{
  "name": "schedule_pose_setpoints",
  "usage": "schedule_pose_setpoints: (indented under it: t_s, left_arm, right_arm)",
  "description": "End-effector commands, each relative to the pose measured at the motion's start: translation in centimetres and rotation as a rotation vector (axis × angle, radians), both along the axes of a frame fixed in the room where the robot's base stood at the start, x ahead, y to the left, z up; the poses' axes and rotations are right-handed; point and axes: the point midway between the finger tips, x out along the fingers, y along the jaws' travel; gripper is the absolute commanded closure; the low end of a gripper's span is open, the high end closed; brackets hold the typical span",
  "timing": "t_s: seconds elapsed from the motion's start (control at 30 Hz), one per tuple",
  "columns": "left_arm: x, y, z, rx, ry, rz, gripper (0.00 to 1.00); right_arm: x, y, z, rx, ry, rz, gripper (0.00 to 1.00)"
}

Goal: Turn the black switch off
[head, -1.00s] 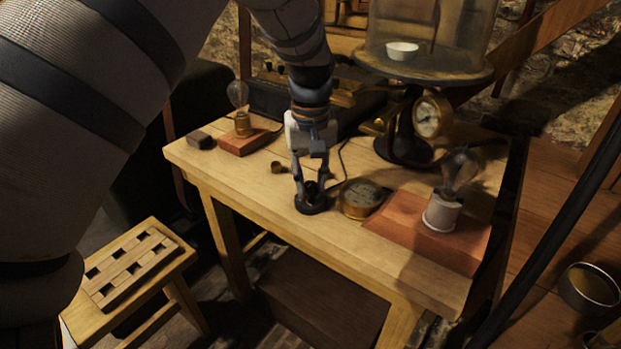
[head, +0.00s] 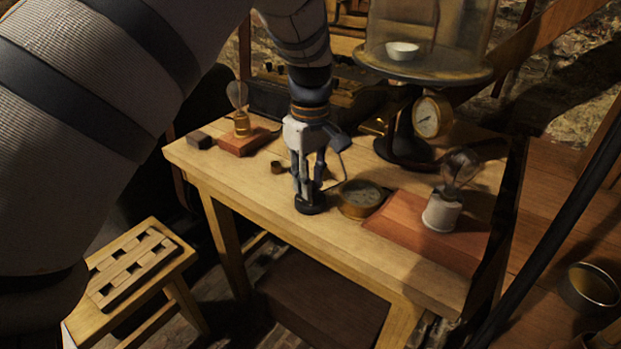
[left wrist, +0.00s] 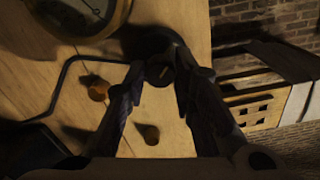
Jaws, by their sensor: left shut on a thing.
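The black switch (head: 310,206) is a small round-based piece on the wooden table, near its front edge. It also shows in the left wrist view (left wrist: 150,42), at the top between my fingers. My left gripper (head: 309,188) points down from above, with its fingertips closed around the switch's upper part. In the left wrist view my left gripper's fingertips (left wrist: 171,76) come close together at the switch. The knob is mostly hidden by the fingers, so its exact setting cannot be read. My right gripper is out of view.
A round brass gauge (head: 361,199) lies just right of the switch. A bulb on a white socket (head: 441,213) stands on a reddish board. Another bulb (head: 238,97) stands on a block at the back left. A glass dome stand (head: 424,70) is behind.

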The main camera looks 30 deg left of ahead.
Motion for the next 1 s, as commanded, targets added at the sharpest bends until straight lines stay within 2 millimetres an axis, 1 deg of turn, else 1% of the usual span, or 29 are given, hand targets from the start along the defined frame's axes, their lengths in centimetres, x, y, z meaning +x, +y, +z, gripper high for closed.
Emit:
schedule_pose_setpoints:
  t_s: [0.43,0.47,0.5,0.53,0.83,0.87,0.93,1.0]
  left_arm:
    - [0.0,0.0,-0.1,0.0,0.002,0.009,1.0]
    - [0.0,0.0,-0.1,0.0,0.002,0.009,0.7]
    - [0.0,0.0,-0.1,0.0,0.002,0.009,0.61]
    - [0.0,0.0,-0.1,0.0,0.002,0.009,0.56]
    - [0.0,0.0,0.2,0.0,0.0,0.008,0.56]
    - [0.0,0.0,0.4,0.0,-0.001,0.008,0.56]
    - [0.1,0.0,1.6,0.0,-0.002,0.007,0.56]
    - [0.1,0.0,3.4,0.001,-0.006,0.007,0.56]
  right_arm:
    - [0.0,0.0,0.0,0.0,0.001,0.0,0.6]
    - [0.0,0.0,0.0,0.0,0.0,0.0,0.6]
    - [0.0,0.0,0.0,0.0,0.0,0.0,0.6]
    - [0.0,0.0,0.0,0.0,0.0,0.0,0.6]
    - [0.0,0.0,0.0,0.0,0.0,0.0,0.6]
    - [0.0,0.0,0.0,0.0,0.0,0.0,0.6]
    - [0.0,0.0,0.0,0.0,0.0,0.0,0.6]
    - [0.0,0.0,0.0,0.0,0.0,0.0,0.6]
